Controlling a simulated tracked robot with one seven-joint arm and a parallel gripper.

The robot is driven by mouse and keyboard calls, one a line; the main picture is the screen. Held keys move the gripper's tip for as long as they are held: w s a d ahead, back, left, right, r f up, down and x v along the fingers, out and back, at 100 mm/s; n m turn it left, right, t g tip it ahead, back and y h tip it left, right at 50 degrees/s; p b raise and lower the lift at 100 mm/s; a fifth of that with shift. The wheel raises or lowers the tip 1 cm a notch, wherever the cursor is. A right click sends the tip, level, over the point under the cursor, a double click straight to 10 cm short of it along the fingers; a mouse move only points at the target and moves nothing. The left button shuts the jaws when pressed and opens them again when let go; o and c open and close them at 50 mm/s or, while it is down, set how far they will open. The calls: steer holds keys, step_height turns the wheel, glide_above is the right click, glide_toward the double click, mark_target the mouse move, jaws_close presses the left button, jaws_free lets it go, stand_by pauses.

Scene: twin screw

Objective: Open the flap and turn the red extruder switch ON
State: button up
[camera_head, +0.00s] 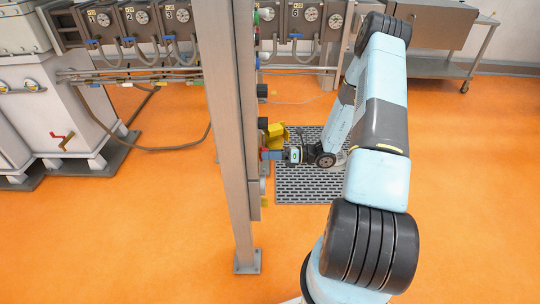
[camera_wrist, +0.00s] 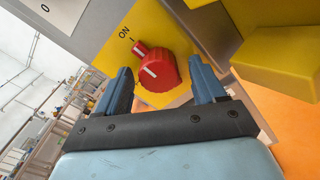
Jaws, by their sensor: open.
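The red switch (camera_wrist: 158,74) sits on a yellow plate in the wrist view, uncovered. Its narrow red end with a white line lies by the "I" mark and the word ON, up and to the left. The yellow flap (camera_wrist: 280,58) stands out to the right of the switch, swung aside. It also shows in the head view (camera_head: 277,131). My gripper (camera_wrist: 161,64) is open, with one blue finger on each side of the switch; contact cannot be told. In the head view my gripper (camera_head: 268,154) is at the post, and the switch itself is hidden.
A grey upright post (camera_head: 232,150) stands just left of my gripper. A row of gauges (camera_head: 175,17) runs behind. A dark floor grate (camera_head: 305,185) lies below my arm. White cabinets (camera_head: 60,120) stand at left. The orange floor is mostly clear in front.

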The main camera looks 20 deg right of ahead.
steer(key=v, duration=1.3)
steer(key=shift+d, duration=0.35)
steer(key=shift+s, duration=0.1)
steer(key=s+a+r+n+g+h, duration=0.25)
steer(key=r+n, duration=0.25)
steer(key=r, duration=0.3)
steer(key=s+a+r+n+g+h, duration=0.25)
steer(key=a+r+n, duration=0.2)
steer(key=r, duration=0.35)
steer(key=s+a+r+n+g+h, duration=0.2)
steer(key=a+r+n+g+h, duration=0.1)
steer(key=r+n, duration=0.4)
steer(key=s+a+r+n+t+h, duration=0.2)
steer(key=s+r+n+t+h, duration=0.6)
steer(key=s+r+n, duration=0.4)
steer(key=shift+s+a+r+h, duration=0.4)
steer(key=shift+s+r+h, duration=0.2)
steer(key=shift+s+r, duration=2.4)
steer(key=shift+w+r, duration=0.4)
steer(key=shift+w, duration=0.1)
